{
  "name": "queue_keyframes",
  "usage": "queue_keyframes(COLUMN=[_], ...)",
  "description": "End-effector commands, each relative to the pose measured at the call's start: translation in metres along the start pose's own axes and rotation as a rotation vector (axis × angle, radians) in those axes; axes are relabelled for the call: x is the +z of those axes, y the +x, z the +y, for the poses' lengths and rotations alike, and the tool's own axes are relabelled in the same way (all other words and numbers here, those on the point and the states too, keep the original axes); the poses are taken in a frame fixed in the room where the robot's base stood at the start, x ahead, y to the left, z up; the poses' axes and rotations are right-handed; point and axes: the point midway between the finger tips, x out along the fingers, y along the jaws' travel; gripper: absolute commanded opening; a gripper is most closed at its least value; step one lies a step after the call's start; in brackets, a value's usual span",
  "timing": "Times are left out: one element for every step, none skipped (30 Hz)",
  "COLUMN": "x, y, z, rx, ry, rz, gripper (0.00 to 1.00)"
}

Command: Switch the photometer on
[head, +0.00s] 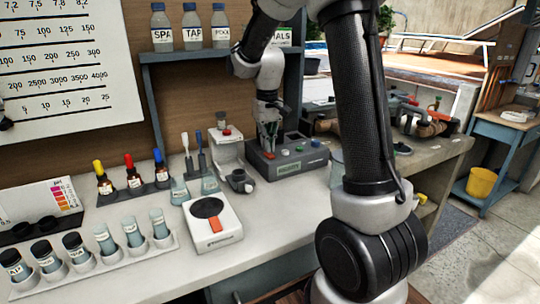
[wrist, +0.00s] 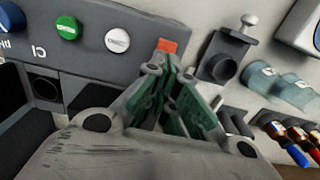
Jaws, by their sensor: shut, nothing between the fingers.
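The photometer is most likely the dark grey box (head: 290,163) on the bench, with a row of coloured buttons and a small label on its front. In the wrist view its panel (wrist: 95,62) shows a green button (wrist: 68,27), a white button (wrist: 117,40) and an orange-red switch (wrist: 167,46). My gripper (head: 269,150) points down over the box's left end. In the wrist view my gripper (wrist: 165,72) is shut and empty, its tips right by the red switch. I cannot tell whether they touch it.
A white device (head: 228,240) with a black disc and red piece stands front left. Dropper bottles (head: 133,175) and a rack of vials (head: 95,270) stand further left. A small stand with a dark cup (head: 240,182) is close left of the box. A shelf (head: 185,55) with bottles hangs above.

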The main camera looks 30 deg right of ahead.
Motion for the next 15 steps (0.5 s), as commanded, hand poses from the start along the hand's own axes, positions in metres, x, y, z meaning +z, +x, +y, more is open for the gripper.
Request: queue_keyframes(x=[0.000,0.000,0.000,0.000,0.000,0.000,-0.001,0.000,0.000,0.000,0.000,0.000,0.000,0.000,0.000], y=[-0.005,-0.008,-0.011,-0.014,-0.017,-0.020,-0.023,-0.025,-0.029,-0.032,-0.034,-0.038,-0.041,-0.043,-0.046], z=[0.000,0.000,0.000,0.000,0.000,0.000,0.000,0.000,0.000,0.000,0.000,0.000,0.000,0.000,0.000], rx=[0.000,0.000,0.000,0.000,0.000,0.000,0.000,0.000,0.000,0.000,0.000,0.000,0.000,0.000,0.000], ry=[0.000,0.000,0.000,0.000,0.000,0.000,0.000,0.000,0.000,0.000,0.000,0.000,0.000,0.000,0.000], rz=[0.001,0.002,0.002,0.002,0.002,0.002,0.002,0.002,0.001,0.001,0.002,0.002,0.002,0.002,0.002], gripper=[0.00,0.00,0.00,0.00,0.00,0.00,0.00,0.00,0.00,0.00,0.00,0.00,0.00,0.00,0.00])
